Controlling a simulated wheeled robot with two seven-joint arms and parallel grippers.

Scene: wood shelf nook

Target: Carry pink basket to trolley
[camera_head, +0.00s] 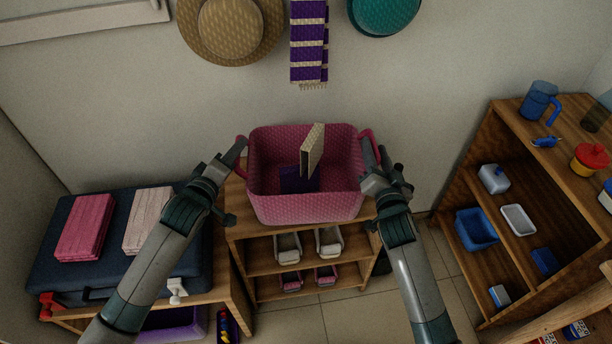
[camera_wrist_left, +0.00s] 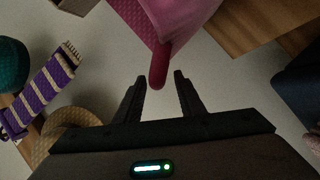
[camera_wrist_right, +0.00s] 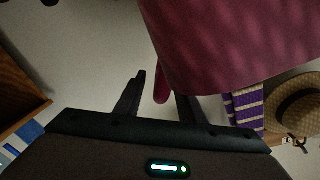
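The pink basket (camera_head: 305,207) sits on top of a small wooden shelf unit against the wall, with a cream book-like item (camera_head: 313,150) and a dark purple item (camera_head: 291,181) inside. My left gripper (camera_head: 238,153) is at its left handle. In the left wrist view the pink handle (camera_wrist_left: 159,72) lies between the open fingers (camera_wrist_left: 160,88). My right gripper (camera_head: 375,160) is at the right handle. In the right wrist view that handle (camera_wrist_right: 161,84) lies between the open fingers (camera_wrist_right: 160,88). I cannot make out a trolley for certain.
A dark blue suitcase (camera_head: 60,262) with folded pink and pale cloths stands at the left. Shoes (camera_head: 288,247) fill the shelves below the basket. A wooden shelf (camera_head: 520,160) with cups and containers stands at the right. Hats and a purple scarf (camera_head: 309,45) hang on the wall.

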